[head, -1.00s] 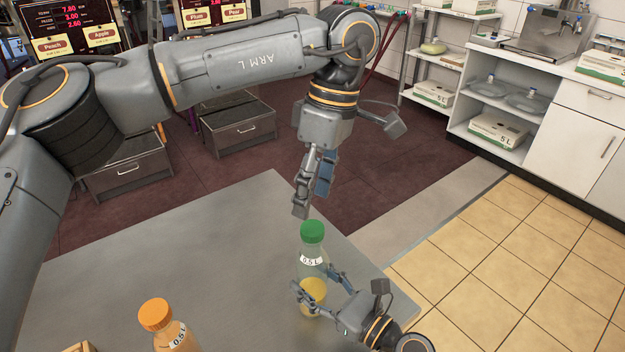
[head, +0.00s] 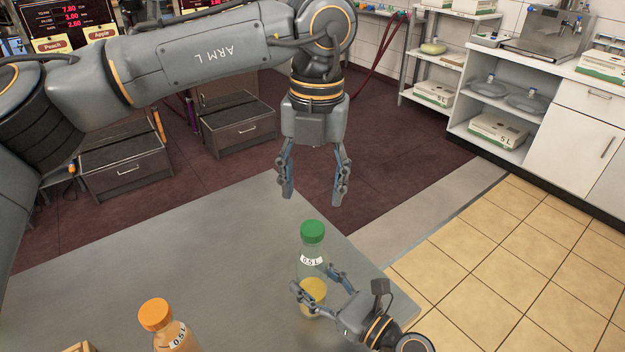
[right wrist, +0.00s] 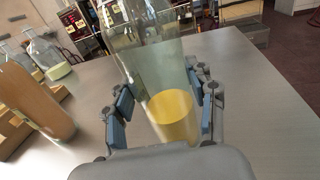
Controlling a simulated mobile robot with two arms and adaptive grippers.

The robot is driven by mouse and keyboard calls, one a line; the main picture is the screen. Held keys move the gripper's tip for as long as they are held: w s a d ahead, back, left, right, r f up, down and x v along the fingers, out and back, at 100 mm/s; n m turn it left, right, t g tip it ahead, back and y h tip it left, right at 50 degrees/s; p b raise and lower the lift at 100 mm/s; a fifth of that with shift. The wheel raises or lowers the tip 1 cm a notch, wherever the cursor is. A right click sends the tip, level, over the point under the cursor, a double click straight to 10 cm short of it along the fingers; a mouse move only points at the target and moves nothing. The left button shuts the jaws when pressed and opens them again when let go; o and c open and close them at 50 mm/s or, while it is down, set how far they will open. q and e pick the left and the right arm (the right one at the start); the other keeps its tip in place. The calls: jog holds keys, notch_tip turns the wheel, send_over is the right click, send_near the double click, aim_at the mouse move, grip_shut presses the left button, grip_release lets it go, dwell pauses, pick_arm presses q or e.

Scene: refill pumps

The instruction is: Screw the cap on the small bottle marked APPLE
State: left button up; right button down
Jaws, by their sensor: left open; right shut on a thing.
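A small clear bottle (head: 312,262) with a green cap (head: 312,231) on its top and a "0.5 L" label stands upright near the table's right edge. Yellow content shows at its bottom. No APPLE marking is readable on it. My right gripper (head: 322,285) is shut around the bottle's lower part; in the right wrist view its fingers (right wrist: 165,108) flank the bottle (right wrist: 150,60). My left gripper (head: 314,195) is open and empty, pointing down above the green cap, apart from it. Whether the cap is fully seated cannot be told.
A bottle with an orange cap (head: 155,314) and orange content stands at the table's front left. A wooden item (head: 80,347) shows at the bottom edge. The grey table (head: 190,250) is clear in its middle. Shelves stand at the back right.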

aim_at(312, 227)
pick_arm(q)
jog(key=n, duration=0.5)
jog(key=shift+s+r, duration=0.1)
jog(key=shift+r, duration=0.15)
jog(key=shift+f, duration=0.15)
jog(key=shift+f, duration=3.85)
